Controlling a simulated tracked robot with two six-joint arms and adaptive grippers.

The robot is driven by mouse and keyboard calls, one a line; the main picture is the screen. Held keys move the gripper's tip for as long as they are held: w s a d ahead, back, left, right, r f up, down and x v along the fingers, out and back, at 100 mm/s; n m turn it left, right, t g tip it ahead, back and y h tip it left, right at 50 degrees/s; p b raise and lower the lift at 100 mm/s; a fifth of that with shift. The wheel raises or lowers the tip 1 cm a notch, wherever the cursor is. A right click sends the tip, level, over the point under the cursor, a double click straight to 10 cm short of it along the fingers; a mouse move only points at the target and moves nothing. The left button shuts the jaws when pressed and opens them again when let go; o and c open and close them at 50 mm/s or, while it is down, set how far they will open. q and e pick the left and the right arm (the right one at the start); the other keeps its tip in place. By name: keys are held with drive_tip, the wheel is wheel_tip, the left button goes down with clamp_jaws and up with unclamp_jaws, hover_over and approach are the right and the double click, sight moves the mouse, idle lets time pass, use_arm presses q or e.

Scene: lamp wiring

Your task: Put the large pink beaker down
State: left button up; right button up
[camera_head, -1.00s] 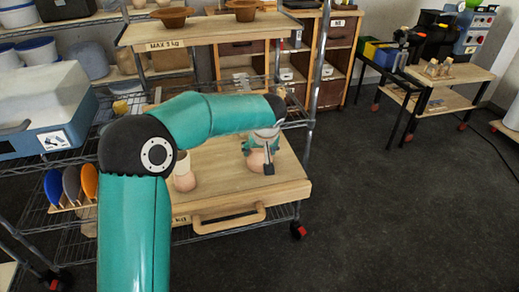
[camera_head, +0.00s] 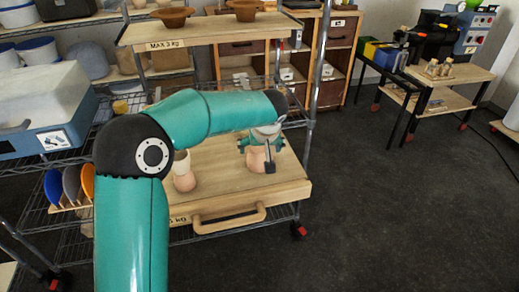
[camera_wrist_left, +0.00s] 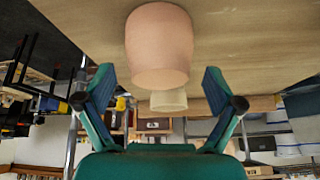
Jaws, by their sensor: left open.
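The large pink beaker (camera_head: 257,160) stands upright on the wooden board (camera_head: 282,189), near its right side. It also shows in the left wrist view (camera_wrist_left: 160,45), where the picture is upside down. My left gripper (camera_head: 262,142) is open at the beaker's upper part, its fingers spread wide to either side. In the wrist view the open fingers (camera_wrist_left: 158,80) are clear of the beaker. In the head view the gripper hides part of its top. My right gripper is in neither view.
A second pinkish beaker with a pale top (camera_head: 183,175) stands to the left on the same board. An upper shelf (camera_head: 205,29) holds brown bowls (camera_head: 172,17). A rack upright (camera_head: 314,80) stands right of the gripper. The floor to the right is open.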

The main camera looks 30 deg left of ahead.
use_arm(q)
drive_tip(key=v, duration=1.1)
drive_tip(key=shift+a+f, duration=0.1)
drive_tip(key=shift+a, duration=0.05)
